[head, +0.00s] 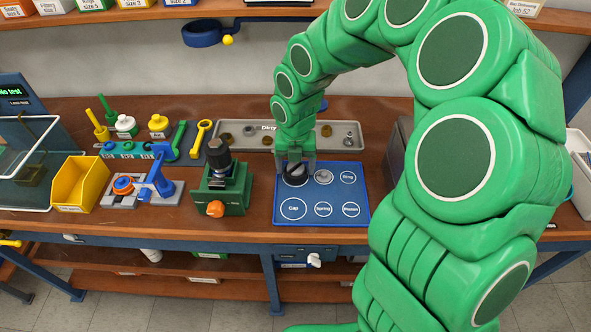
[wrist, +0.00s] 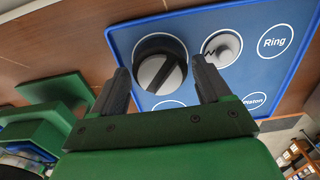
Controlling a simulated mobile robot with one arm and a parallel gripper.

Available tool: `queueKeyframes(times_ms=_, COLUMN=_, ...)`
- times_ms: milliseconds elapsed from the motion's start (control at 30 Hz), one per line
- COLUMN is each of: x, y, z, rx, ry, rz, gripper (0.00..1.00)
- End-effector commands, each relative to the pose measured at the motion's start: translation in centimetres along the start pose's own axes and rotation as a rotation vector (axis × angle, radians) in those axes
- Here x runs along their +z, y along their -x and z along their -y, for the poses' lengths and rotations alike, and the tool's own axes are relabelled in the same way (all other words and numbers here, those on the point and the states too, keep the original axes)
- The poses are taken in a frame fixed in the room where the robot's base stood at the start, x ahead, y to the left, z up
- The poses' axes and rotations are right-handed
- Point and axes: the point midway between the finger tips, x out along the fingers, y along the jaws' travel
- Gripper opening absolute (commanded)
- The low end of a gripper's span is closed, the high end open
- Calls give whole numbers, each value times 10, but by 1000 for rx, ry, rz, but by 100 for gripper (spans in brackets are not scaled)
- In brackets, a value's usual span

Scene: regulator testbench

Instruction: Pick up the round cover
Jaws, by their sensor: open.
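A round black part with a light grey top and a dark bar across it, which looks like the round cover (wrist: 150,48), lies on the upper left of the blue mat (head: 330,192). In the head view the round cover (head: 294,180) is partly hidden by my gripper (head: 295,164). My gripper is open over it. In the wrist view the round cover shows ahead of and between the two dark fingers of my gripper (wrist: 161,68), with nothing gripped. I cannot tell the exact height of the fingertips above it.
A grey round part (head: 323,177) lies on the mat just right of the cover. The other labelled circles look empty. A grey tray (head: 290,137) with small parts lies behind, and a green fixture (head: 224,188) stands to the left. My arm hides the right side.

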Motion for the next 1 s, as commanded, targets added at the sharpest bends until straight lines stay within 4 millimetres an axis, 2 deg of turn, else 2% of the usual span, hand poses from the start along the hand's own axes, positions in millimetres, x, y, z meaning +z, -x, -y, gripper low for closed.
queueKeyframes(times_ms=133, x=0, y=-13, z=0, rx=0, ry=0, rz=1, gripper=77)
queueKeyframes(times_ms=367, x=1, y=-13, z=0, rx=1, ry=0, rz=3, gripper=77)
queueKeyframes(times_ms=600, x=1, y=-13, z=0, rx=1, ry=0, rz=3, gripper=42)
queueKeyframes(times_ms=667, x=1, y=-13, z=0, rx=1, ry=0, rz=3, gripper=34)
queueKeyframes(times_ms=1000, x=1, y=-8, z=-1, rx=2, ry=0, rz=4, gripper=34)
